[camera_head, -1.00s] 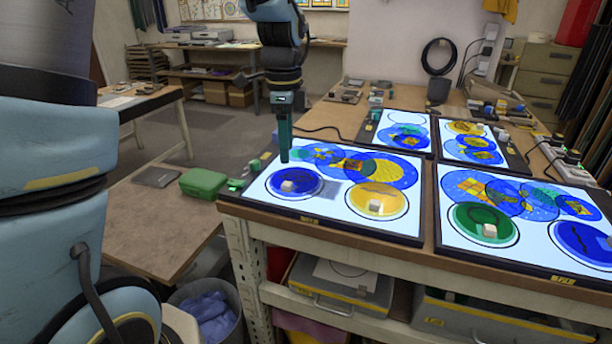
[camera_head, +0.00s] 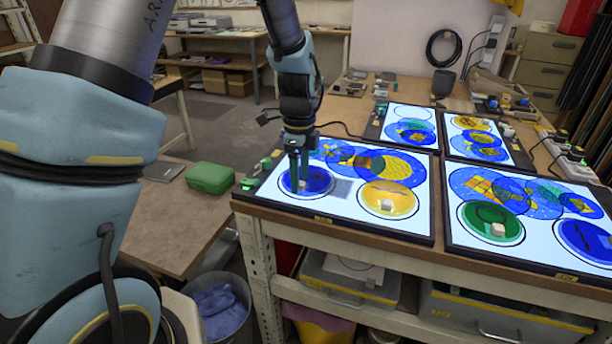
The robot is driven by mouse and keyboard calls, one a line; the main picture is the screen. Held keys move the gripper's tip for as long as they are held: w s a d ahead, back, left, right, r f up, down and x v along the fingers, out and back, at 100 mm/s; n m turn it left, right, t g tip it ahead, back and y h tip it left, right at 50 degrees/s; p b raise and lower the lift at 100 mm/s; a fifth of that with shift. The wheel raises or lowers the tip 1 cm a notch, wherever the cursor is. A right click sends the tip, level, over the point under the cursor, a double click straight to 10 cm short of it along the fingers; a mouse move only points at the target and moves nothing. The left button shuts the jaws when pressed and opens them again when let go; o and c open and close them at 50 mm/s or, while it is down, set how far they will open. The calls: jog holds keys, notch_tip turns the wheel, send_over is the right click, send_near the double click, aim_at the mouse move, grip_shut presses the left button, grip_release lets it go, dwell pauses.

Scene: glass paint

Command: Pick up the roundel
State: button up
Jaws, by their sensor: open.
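A blue roundel (camera_head: 318,183) lies on the front left light panel (camera_head: 340,211). My gripper (camera_head: 299,188) points down over the left part of this roundel. It is open, and its fingers hide most of the pale block (camera_head: 302,185) on top of the roundel. I cannot tell whether the fingertips touch anything. A yellow roundel (camera_head: 402,198) with a pale block lies to the right on the same panel. A green roundel (camera_head: 482,214) with a block and another blue roundel (camera_head: 590,236) lie on the front right panel (camera_head: 480,250).
Overlapping patterned glass discs (camera_head: 390,165) lie behind the roundels. Two more light panels stand farther back. A green case (camera_head: 210,178) sits on the lower brown surface to the left. A bin (camera_head: 222,305) with blue cloth stands on the floor below.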

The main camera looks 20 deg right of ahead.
jog(key=shift+f, duration=0.5)
grip_shut()
dwell(0.3)
